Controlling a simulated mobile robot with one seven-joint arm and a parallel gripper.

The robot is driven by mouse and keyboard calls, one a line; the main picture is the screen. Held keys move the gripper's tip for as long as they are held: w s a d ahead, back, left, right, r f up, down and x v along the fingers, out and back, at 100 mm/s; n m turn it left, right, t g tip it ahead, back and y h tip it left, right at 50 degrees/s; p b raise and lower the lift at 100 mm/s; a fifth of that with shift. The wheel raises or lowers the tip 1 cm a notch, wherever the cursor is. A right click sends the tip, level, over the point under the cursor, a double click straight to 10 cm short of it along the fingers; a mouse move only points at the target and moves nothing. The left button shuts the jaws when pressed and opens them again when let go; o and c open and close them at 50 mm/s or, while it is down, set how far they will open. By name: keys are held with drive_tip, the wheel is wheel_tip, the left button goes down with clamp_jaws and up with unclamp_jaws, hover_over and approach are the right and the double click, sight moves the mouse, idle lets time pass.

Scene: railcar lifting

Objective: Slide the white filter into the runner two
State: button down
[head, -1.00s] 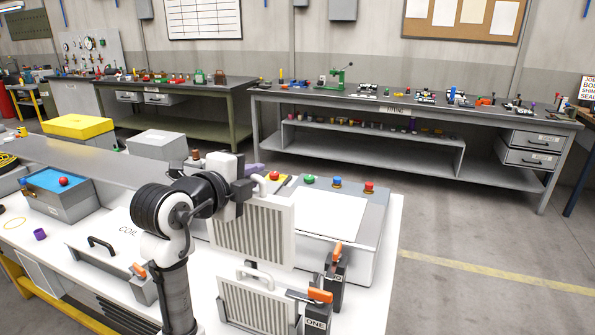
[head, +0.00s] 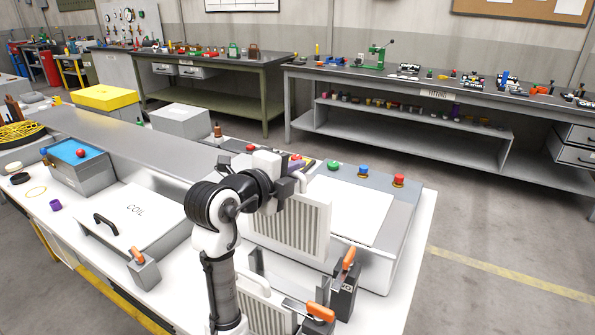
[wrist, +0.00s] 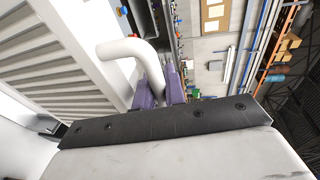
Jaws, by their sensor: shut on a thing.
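The white filter (head: 303,228), a ribbed panel with a white frame, hangs upright from my gripper (head: 298,182) in the head view. My gripper is shut on its white handle. In the wrist view, the purple fingers (wrist: 160,90) close at the end of the curved handle (wrist: 125,50), and the ribbed filter (wrist: 50,60) fills the left. Below the held filter are grey metal rails (head: 270,277) beside a dark block with an orange lever (head: 348,258); its label is only partly readable. I cannot tell whether the filter's lower edge touches the rails.
A second ribbed panel (head: 265,312) stands in front, partly hidden by my arm, beside another orange lever (head: 320,312). A grey box with coloured buttons (head: 360,215) is close behind the filter. A COIL cover (head: 136,210) lies left. The floor right of the bench is clear.

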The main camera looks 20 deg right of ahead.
drive_tip(key=shift+s+a+b, duration=0.15)
drive_tip(key=shift+b, duration=0.3)
drive_tip(key=b, duration=0.5)
hover_over(289, 229)
drive_tip(key=x, duration=0.2)
wheel_tip(289, 229, down, 5)
drive_tip(key=shift+f, duration=0.1)
drive_tip(key=shift+b, duration=0.8)
idle(1.3)
drive_tip(key=shift+f, duration=0.2)
drive_tip(key=shift+f+b, duration=0.3)
drive_tip(key=shift+b, duration=0.2)
drive_tip(key=shift+f+b, duration=2.55)
drive_tip(key=shift+f, duration=0.15)
drive_tip(key=shift+f+b, duration=0.9)
drive_tip(key=shift+b, duration=0.05)
drive_tip(key=shift+r, duration=0.1)
